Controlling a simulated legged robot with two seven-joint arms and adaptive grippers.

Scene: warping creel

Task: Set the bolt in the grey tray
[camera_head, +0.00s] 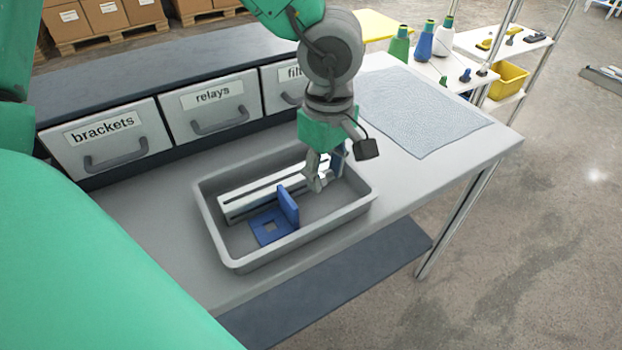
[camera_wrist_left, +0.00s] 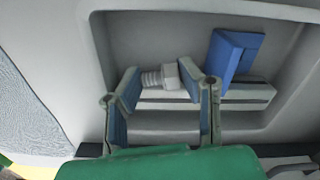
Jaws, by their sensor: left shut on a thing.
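The grey tray (camera_head: 228,252) lies on the workbench in the head view. Its wall also shows in the left wrist view (camera_wrist_left: 97,40). My left gripper (camera_head: 318,182) points down inside the tray's outline, at its right part. In the left wrist view my left gripper (camera_wrist_left: 158,80) is shut on the pale grey bolt (camera_wrist_left: 160,77), which lies crosswise between the fingertips, its thick head at the right finger. In the head view the fingers mostly hide the bolt. I cannot tell whether the bolt touches the tray floor. My right gripper is not in view.
The tray holds a blue angle bracket (camera_head: 270,226) and a slotted metal rail (camera_head: 248,200), close left of the gripper. Drawers labelled brackets (camera_head: 110,142) and relays (camera_head: 212,108) stand behind it. A light blue mat (camera_head: 425,110) lies to the right.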

